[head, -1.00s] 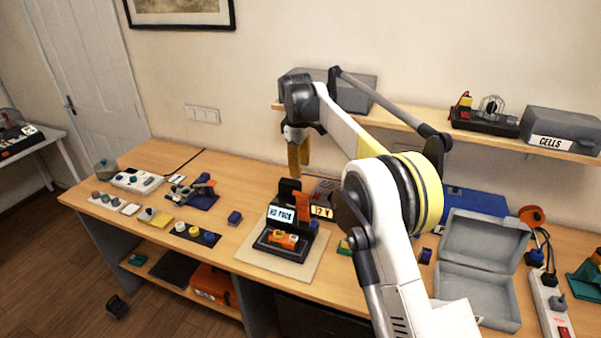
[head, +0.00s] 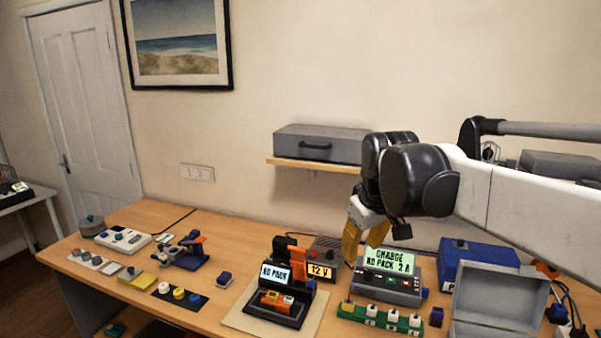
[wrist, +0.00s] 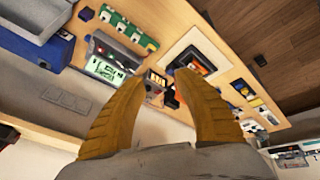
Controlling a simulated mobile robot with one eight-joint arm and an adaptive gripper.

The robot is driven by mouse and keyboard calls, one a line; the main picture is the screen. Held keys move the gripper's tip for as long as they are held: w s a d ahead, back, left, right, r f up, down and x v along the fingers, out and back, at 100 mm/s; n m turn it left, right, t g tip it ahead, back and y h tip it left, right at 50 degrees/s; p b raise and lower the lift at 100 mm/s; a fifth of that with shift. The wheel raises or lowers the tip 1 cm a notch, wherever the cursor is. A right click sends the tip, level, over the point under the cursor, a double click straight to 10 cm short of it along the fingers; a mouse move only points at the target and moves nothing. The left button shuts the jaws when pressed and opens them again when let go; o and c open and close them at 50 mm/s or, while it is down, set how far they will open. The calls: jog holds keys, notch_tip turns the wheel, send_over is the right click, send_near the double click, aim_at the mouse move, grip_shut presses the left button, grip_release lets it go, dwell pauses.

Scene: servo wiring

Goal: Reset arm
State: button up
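My gripper (head: 354,236) hangs above the back of the workbench (head: 222,312), near the wall, with its yellow fingers pointing down. In the wrist view my gripper's two yellow fingers (wrist: 150,88) stand apart with nothing between them, so it is open and empty. My white arm (head: 535,210) comes in from the right and reaches across to the gripper. Below and beside the fingers are a charger reading "CHARGE NO PACK 2 A" (head: 388,284) and a dark dock reading "NO PACK" (head: 270,292).
A shelf (head: 290,163) with a grey case (head: 318,145) is on the wall behind my gripper. An open grey box (head: 500,300) and a blue box (head: 470,262) stand at the right. A green block strip (head: 382,318) lies before the charger. Small parts lie at the left.

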jog(key=s+d+f+m+t+b, duration=0.1)
jog(key=s+d+f+m+b, duration=0.2)
jog(key=s+f, duration=0.5)
jog(key=s+d+f+m+t+b, duration=0.1)
jog(key=s+d+f+m+b, duration=0.2)
jog(key=s+f, duration=0.6)
jog(key=s, duration=0.4)
jog(key=shift+s+f+t, duration=0.2)
jog(key=shift+f+t, duration=0.05)
jog(key=shift+t, duration=0.15)
jog(key=shift+c, duration=0.3)
